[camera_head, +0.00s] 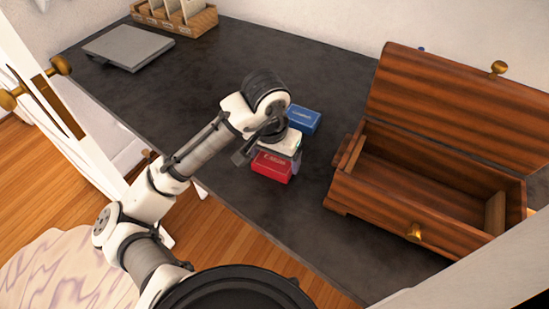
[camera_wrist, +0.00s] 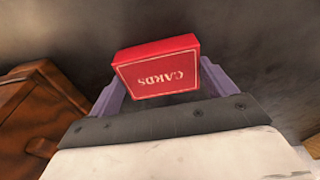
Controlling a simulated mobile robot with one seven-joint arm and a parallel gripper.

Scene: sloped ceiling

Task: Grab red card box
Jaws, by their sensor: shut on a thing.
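The red card box (camera_head: 271,166) is at the dark tabletop's front edge, under my wrist. In the wrist view the red card box (camera_wrist: 157,67) shows its "CARDS" lettering upside down and sits between the two purple fingers. My gripper (camera_wrist: 160,85) is shut on it, one finger at each side. In the head view my gripper (camera_head: 277,160) is mostly hidden by the wrist and the box. I cannot tell whether the box touches the table or is slightly raised.
A blue box (camera_head: 303,120) lies just behind my gripper. An open, empty-looking wooden chest (camera_head: 375,207) stands to the right, its lid raised. A grey flat device (camera_head: 128,46) and a wooden organizer (camera_head: 205,22) are at the back left. The tabletop's left middle (camera_head: 165,90) is clear.

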